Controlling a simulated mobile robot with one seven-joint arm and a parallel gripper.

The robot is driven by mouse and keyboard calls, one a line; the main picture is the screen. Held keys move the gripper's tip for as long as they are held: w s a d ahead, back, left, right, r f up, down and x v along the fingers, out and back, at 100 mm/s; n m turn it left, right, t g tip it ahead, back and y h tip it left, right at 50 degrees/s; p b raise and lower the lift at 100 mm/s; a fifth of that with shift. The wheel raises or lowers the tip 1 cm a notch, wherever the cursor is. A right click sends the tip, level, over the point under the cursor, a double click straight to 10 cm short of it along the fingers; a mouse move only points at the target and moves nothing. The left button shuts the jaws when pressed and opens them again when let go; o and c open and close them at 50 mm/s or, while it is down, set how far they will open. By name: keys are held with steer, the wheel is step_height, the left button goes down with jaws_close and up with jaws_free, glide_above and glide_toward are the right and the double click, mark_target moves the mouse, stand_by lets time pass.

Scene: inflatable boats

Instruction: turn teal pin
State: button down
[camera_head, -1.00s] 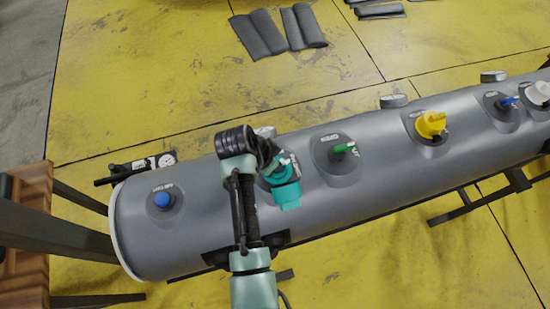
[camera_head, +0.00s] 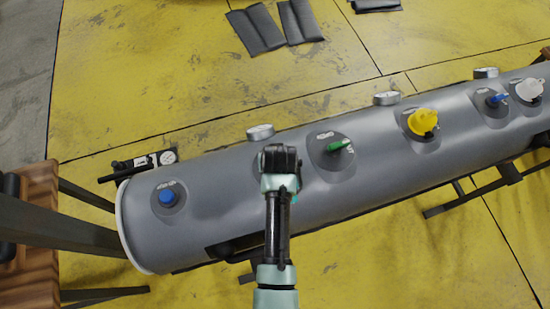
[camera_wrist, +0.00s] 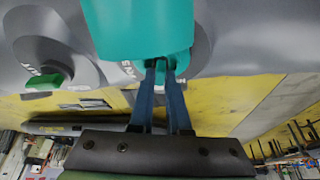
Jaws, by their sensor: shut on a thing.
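The teal pin (camera_wrist: 138,28) fills the top middle of the wrist view, a wide teal body with a smaller teal part below it. My gripper (camera_wrist: 163,68) has its two narrow blue fingers close together on that smaller part and is shut on it. The pin sits on the grey inflatable tube (camera_head: 230,195), between the blue knob (camera_head: 167,197) and the green pin (camera_head: 338,146). Its exact turn angle cannot be told.
The green pin also shows at the left of the wrist view (camera_wrist: 45,80). A yellow cap (camera_head: 423,121), a second blue knob and a white cap lie farther right along the tube. Small gauges (camera_head: 260,132) line its far side. A wooden-topped table (camera_head: 38,230) stands at left.

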steer(key=shift+w+n+y, duration=0.1)
steer(key=shift+n+y, duration=0.4)
steer(key=shift+n, duration=0.8)
steer(key=c, duration=0.9)
jaws_free()
steer(key=b+v, duration=0.2)
steer(key=v, duration=1.1)
steer(key=shift+w+d+r, duration=0.1)
steer(key=shift+w, duration=0.05)
